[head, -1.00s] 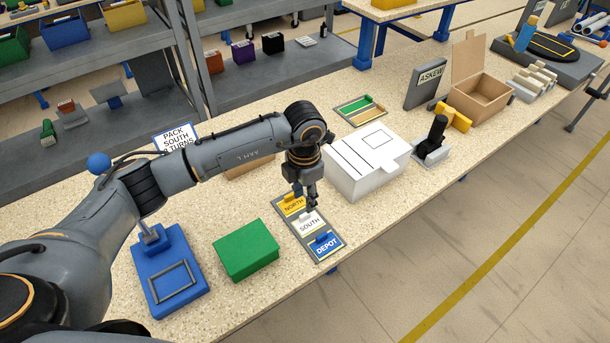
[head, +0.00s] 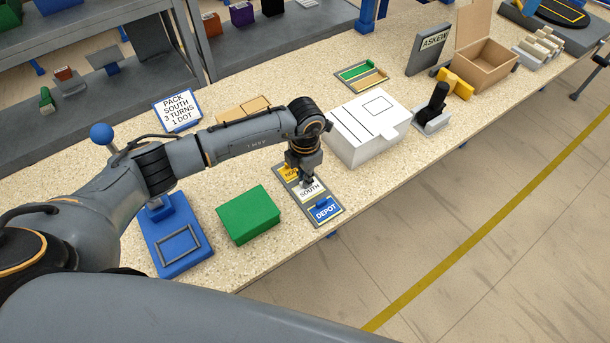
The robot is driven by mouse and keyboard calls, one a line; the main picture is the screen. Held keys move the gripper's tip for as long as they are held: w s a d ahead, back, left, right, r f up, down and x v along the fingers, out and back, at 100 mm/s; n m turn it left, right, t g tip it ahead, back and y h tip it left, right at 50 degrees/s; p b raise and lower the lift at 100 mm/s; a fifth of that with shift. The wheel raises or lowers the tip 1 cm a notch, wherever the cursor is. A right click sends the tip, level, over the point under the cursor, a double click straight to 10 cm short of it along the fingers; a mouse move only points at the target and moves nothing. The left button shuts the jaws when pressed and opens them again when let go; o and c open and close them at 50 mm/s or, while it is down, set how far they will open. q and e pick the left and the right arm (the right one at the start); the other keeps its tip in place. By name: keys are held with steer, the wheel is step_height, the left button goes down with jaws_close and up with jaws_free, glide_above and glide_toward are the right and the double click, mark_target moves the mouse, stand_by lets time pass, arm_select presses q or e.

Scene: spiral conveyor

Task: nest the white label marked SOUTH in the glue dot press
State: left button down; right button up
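The white label marked SOUTH (head: 311,191) lies in the middle of a grey tray (head: 333,222), between a yellow label (head: 288,173) and a blue label marked DEPOT (head: 325,210). My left gripper (head: 308,181) points down right at the top edge of the SOUTH label. Its fingers are small and dark, so I cannot tell whether they are open or shut on the label's tab. The glue dot press (head: 180,264) is the blue base with a grey rectangular frame on top and a blue ball knob (head: 102,134); my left arm hides part of it. My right gripper is out of view.
A green box (head: 248,215) stands between the press and the label tray. A white box (head: 368,130) is right of the gripper, with a black-handled tool (head: 434,108) beyond. A sign (head: 178,109) reads PACK SOUTH, 3 TURNS, 1 DOT.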

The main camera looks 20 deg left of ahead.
arm_select(q)
steer(key=shift+r, duration=0.15)
stand_by(0.3)
steer(key=shift+w+r+p, duration=0.1)
steer(key=shift+r+p, duration=0.2)
steer(key=shift+r, duration=0.5)
steer(key=shift+r+p, duration=0.15)
steer(key=shift+p, duration=0.2)
steer(key=shift+r+p, duration=0.55)
steer(key=shift+r, duration=0.4)
steer(key=shift+r+p, duration=0.45)
steer(key=shift+r, duration=0.45)
